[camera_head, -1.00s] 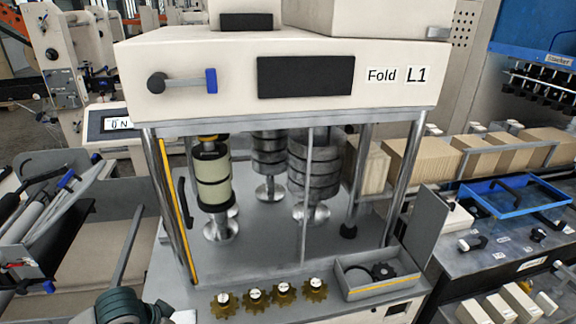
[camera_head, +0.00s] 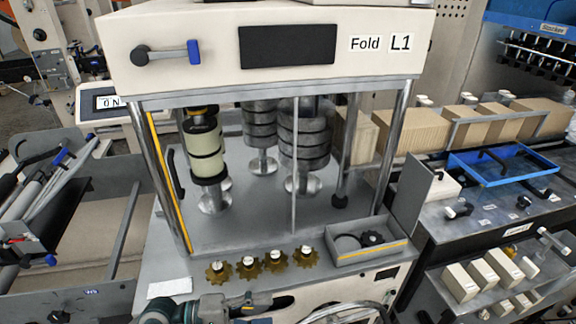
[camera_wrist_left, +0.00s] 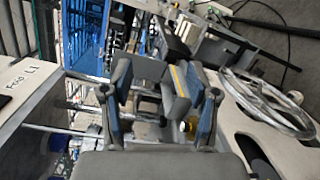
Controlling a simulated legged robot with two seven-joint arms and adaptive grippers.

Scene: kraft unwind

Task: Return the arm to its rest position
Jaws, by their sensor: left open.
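My left arm (camera_head: 185,311) shows at the bottom edge of the head view, in front of the Fold L1 machine (camera_head: 210,50) and below its row of brass gears (camera_head: 262,263). The arm's far end is small there and partly cut off by the frame. In the left wrist view my left gripper (camera_wrist_left: 162,92) has its two grey and blue fingers spread apart. I see nothing held between them; machine parts show behind the gap. My right gripper is in neither view.
A grey tray (camera_head: 368,255) with dark round parts sits on the machine's front ledge. A blue tray (camera_head: 500,176) and several cartons (camera_head: 485,278) stand at the right. A tray of rollers (camera_head: 45,195) is at the left.

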